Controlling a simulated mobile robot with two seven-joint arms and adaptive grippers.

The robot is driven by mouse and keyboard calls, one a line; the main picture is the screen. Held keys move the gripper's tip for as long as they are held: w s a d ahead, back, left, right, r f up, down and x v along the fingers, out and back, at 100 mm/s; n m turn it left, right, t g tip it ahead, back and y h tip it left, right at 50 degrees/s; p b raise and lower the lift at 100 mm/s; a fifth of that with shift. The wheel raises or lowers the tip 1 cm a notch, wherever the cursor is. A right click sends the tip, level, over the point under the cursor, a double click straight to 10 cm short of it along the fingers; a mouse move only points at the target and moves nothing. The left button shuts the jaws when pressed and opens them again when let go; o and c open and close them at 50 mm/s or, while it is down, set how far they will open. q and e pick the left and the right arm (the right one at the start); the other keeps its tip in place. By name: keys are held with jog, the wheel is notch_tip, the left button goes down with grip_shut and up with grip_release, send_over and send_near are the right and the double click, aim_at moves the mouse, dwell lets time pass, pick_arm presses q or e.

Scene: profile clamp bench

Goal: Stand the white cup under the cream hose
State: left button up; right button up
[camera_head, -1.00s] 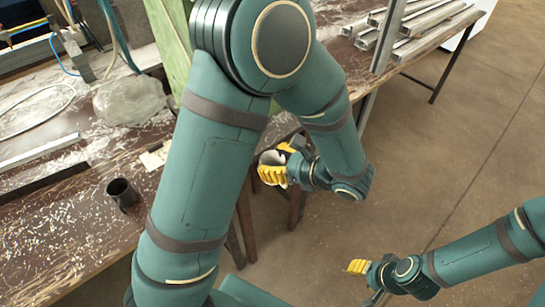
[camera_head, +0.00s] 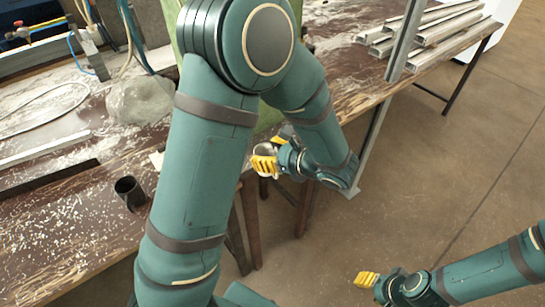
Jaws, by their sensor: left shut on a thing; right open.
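My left gripper (camera_head: 271,152) is shut on the white cup (camera_head: 265,149), at the bench's front edge. Its yellow fingers cover much of the cup, so little of it shows. Thin hoses hang at the back left of the bench; a pale one (camera_head: 127,28) hangs beside blue ones. I cannot tell for sure that it is the cream hose. The cup is well apart from these hoses, to their right and nearer to me. My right gripper (camera_head: 367,279) is open and empty over the floor at lower right.
A dark cup-like tube (camera_head: 130,193) stands on the worn bench (camera_head: 70,235). A grey stone-like lump (camera_head: 141,98), a pale looped cord (camera_head: 45,113) and bars lie behind it. Metal profiles (camera_head: 425,30) lie at the back right, near an upright post (camera_head: 405,40).

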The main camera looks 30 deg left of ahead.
pick_arm(q)
jog(key=shift+w+a+f, duration=0.2)
jog(key=shift+a, duration=0.4)
jog(key=shift+w+a+f, duration=0.1)
jog(key=shift+w+a, duration=0.35)
jog(key=shift+a, duration=0.6)
jog(key=shift+w+a, duration=0.45)
jog(key=shift+a, duration=0.65)
jog(key=shift+w+a+f, duration=0.1)
jog(key=shift+w+a, duration=0.35)
jog(key=shift+a, duration=0.6)
jog(key=shift+f, duration=0.25)
jog(key=o, duration=1.2)
jog(key=shift+o, duration=0.2)
jog(key=s+d+p, duration=0.1)
jog(key=d, duration=0.9)
jog(key=shift+s, duration=0.15)
